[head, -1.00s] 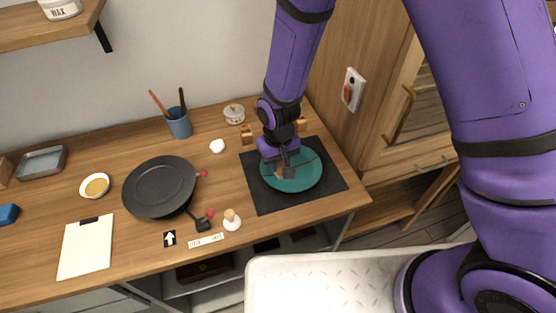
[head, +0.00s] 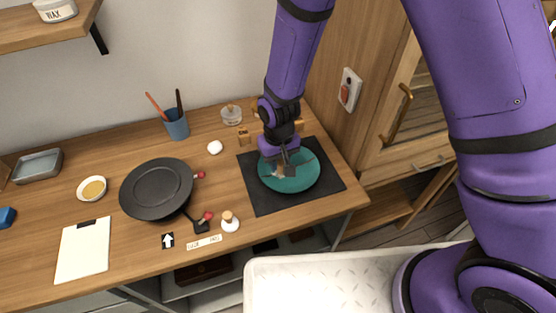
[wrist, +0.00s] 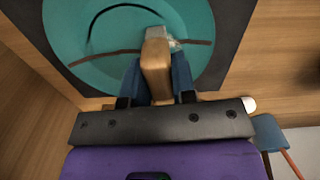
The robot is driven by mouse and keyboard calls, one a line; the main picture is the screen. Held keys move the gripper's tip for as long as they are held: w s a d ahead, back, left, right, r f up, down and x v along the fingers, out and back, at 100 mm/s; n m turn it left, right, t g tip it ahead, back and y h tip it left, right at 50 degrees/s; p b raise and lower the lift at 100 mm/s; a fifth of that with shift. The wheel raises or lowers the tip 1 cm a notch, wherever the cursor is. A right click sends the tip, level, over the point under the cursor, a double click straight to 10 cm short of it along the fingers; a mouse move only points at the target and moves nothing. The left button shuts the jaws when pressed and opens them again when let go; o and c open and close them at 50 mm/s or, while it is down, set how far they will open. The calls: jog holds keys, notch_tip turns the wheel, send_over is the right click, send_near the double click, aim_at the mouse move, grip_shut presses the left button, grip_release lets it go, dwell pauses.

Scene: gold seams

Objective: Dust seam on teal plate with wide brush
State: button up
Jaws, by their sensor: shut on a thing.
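The teal plate (head: 303,180) lies on a black mat (head: 265,204) at the right of the bench. In the wrist view the plate (wrist: 75,40) shows a brownish seam line (wrist: 100,57) running across it and a dark curved line near its middle. My gripper (head: 283,168) is above the plate. In the wrist view my gripper (wrist: 156,85) is shut on the wooden handle of the wide brush (wrist: 156,62). The brush's pale bristles reach down over the seam; whether they touch the plate is hard to tell.
A dark round pan-like dish (head: 157,188) stands left of the mat. A blue cup (head: 176,125) with brushes, a lidded jar (head: 231,115), a small stoppered bottle (head: 229,222) and a gold-filled bowl (head: 92,188) stand around. A white clipboard (head: 83,250) lies front left.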

jog(key=shift+w, duration=0.15)
jog(key=shift+s, duration=0.4)
jog(key=shift+w, duration=0.35)
jog(key=shift+s, duration=0.4)
jog(key=shift+w, duration=0.3)
jog(key=shift+s, duration=0.1)
jog(key=shift+s, duration=0.1)
jog(key=shift+a, duration=0.5)
